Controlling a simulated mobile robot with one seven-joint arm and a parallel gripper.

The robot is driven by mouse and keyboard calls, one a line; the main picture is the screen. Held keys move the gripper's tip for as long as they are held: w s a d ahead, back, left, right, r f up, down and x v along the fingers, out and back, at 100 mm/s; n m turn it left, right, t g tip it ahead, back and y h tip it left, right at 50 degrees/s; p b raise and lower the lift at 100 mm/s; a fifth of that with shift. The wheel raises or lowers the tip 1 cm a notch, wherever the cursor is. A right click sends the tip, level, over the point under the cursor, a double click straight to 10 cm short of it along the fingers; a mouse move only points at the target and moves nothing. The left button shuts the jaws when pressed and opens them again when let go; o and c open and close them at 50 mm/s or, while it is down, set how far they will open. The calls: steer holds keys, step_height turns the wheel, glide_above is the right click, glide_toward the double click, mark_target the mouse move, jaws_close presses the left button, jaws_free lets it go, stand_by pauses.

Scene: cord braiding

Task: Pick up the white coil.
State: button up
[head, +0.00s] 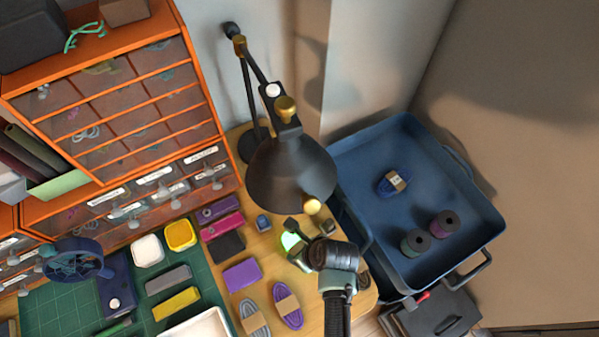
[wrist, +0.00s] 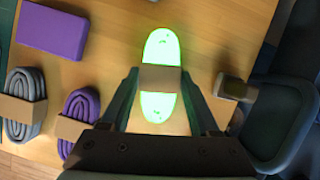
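The white coil (wrist: 161,48) lies on the wooden table with a brown paper band around its middle. It looks bright, with a green glow. In the head view the coil (head: 290,240) shows only in part beside my gripper (head: 297,252), which hides the rest. In the wrist view my gripper (wrist: 159,82) is open, one finger on each side of the coil near its band. No finger visibly touches it, and I cannot tell how far above the table the fingertips are.
A purple coil (head: 288,306) and a grey coil (head: 254,318) lie nearby, with a purple block (head: 242,275). A black lamp (head: 290,172) hangs close behind. A blue tray (head: 355,150) with spools stands at the right.

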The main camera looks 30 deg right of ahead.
jaws_close()
